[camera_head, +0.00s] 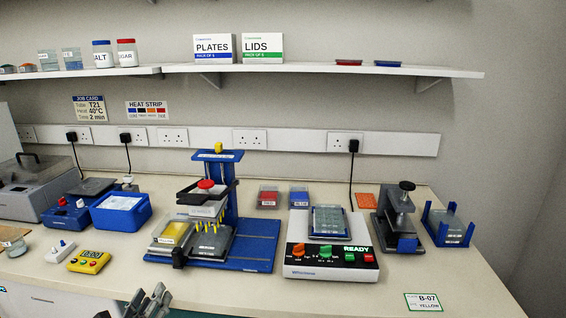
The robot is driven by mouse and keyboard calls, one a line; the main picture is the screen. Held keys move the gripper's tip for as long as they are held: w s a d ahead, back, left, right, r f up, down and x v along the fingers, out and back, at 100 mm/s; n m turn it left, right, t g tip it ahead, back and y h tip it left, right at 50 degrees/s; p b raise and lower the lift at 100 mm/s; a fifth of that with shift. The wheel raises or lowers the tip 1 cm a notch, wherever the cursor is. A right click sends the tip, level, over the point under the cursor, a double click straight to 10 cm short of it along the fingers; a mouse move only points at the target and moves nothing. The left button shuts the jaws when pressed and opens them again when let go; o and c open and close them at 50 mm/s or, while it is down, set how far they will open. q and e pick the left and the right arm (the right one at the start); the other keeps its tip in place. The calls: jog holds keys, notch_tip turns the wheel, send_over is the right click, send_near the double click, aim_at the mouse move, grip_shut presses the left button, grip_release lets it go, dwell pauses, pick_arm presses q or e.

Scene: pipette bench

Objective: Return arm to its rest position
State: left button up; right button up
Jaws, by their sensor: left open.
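My left gripper (150,301) shows at the bottom edge, in front of the bench (335,296). Its grey fingers are open and I see nothing between them. The rest of that arm is cut off by the frame. My right gripper does not show. The blue pipette station (259,246) stands on the bench beyond the gripper, with yellow tips under its head and a yellow box at its left. The gripper is apart from it.
A white device (330,272) with a lit READY display carries a clear well plate. A yellow timer (89,262) and a blue tub (121,210) stand at left. A clamp press (400,218) and blue rack (447,226) stand at right. The front right bench is mostly clear.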

pick_arm(q)
jog(key=s+d+f+n+g+y, duration=0.1)
jog(key=s+d+f+n+g, duration=0.1)
jog(key=s+f+n+g, duration=0.45)
jog(key=s+d+f+n+g+y, duration=0.15)
jog(key=s+f+n, duration=0.25)
jog(key=s+n, duration=0.55)
jog(key=s+d+f+n+g+h, duration=0.3)
jog(key=s+d+n+g+h, duration=0.25)
jog(key=s+d+n, duration=0.6)
notch_tip(320, 180, down, 25)
jog(key=s+a+g+y, duration=0.1)
jog(key=s+a+g, duration=0.1)
jog(key=s+a+f, duration=0.3)
jog(key=s+f, duration=1.4)
jog(key=shift+s+f+n+g, duration=0.25)
jog(key=shift+s+n+g, duration=0.1)
jog(key=shift+g, duration=0.1)
